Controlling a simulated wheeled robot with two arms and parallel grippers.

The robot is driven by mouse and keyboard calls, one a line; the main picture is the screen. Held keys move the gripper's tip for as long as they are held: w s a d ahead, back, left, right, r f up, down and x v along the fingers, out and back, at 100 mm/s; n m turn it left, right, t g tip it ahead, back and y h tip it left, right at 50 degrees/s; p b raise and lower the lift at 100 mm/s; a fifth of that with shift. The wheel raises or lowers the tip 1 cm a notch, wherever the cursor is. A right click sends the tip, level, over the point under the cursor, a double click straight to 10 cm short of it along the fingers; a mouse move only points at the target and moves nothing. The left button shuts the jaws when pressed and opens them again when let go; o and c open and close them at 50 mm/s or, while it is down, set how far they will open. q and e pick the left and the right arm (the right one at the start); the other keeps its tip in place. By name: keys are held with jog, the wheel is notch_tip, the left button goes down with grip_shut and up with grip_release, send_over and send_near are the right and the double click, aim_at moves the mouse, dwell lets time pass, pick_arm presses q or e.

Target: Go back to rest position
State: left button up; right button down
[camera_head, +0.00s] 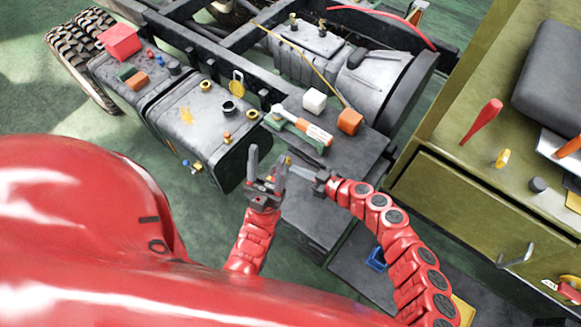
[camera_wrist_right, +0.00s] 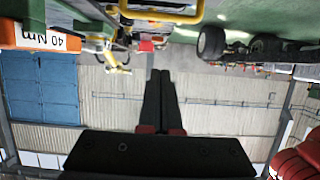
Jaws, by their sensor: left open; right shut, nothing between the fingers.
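In the head view, my left gripper (camera_head: 267,163) points up and away, with its two fingers spread apart and nothing between them. My right gripper (camera_head: 295,163) comes in from the right on a curved red segmented arm and points left. Its fingertips are close beside the left gripper; I cannot tell whether they touch. In the right wrist view, the right gripper's fingers (camera_wrist_right: 160,75) are pressed together and hold nothing.
A chassis frame with grey tanks (camera_head: 190,110) lies ahead. An orange-handled tool (camera_head: 305,128), white cube (camera_head: 314,100) and orange cube (camera_head: 349,121) sit on a dark plate. An olive cabinet (camera_head: 450,195) stands right. The right wrist view shows an upside-down hall.

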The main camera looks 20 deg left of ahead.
jog(key=shift+s+d+r, duration=0.15)
jog(key=shift+s+d, duration=0.05)
jog(key=shift+d, duration=0.1)
